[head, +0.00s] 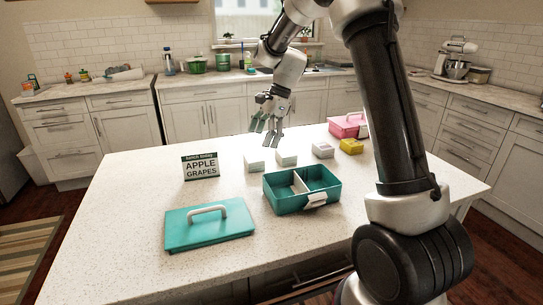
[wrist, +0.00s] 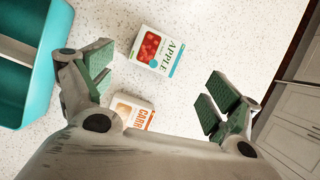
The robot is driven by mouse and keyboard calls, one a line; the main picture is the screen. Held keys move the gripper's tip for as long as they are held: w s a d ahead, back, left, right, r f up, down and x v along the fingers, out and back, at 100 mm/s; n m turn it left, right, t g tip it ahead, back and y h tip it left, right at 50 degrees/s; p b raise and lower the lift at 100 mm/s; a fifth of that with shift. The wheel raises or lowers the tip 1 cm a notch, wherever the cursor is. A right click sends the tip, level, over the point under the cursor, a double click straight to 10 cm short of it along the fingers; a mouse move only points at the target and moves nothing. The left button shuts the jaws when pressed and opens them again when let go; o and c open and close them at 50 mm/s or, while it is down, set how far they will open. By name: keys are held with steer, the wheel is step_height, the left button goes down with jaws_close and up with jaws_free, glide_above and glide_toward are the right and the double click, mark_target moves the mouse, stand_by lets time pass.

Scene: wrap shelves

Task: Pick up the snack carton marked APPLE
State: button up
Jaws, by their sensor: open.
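The APPLE carton (wrist: 155,50), white with a red fruit picture and green lettering, lies face up on the counter in the wrist view. My gripper (wrist: 158,88) is open and empty, with the APPLE carton beyond and between its fingertips. A second carton (wrist: 132,110) with orange lettering starting "CARR" lies closer, partly hidden by my gripper. In the head view my gripper (head: 265,132) is above the far side of the counter, over small white cartons (head: 255,162) (head: 287,158) (head: 322,150). Their labels cannot be read there.
A teal divided lunch box (head: 300,200) stands open in front of the cartons; its teal lid (head: 210,236) lies to the left. A yellow box (head: 351,146) and a pink box (head: 345,125) stand at the right.

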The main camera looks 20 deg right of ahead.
mark_target(254, 157)
steer(key=shift+m, duration=0.8)
steer(key=x, duration=0.8)
steer(key=shift+s+a+r, duration=0.1)
steer(key=shift+s+a, duration=0.15)
steer(key=shift+s, duration=0.05)
steer(key=c, duration=1.1)
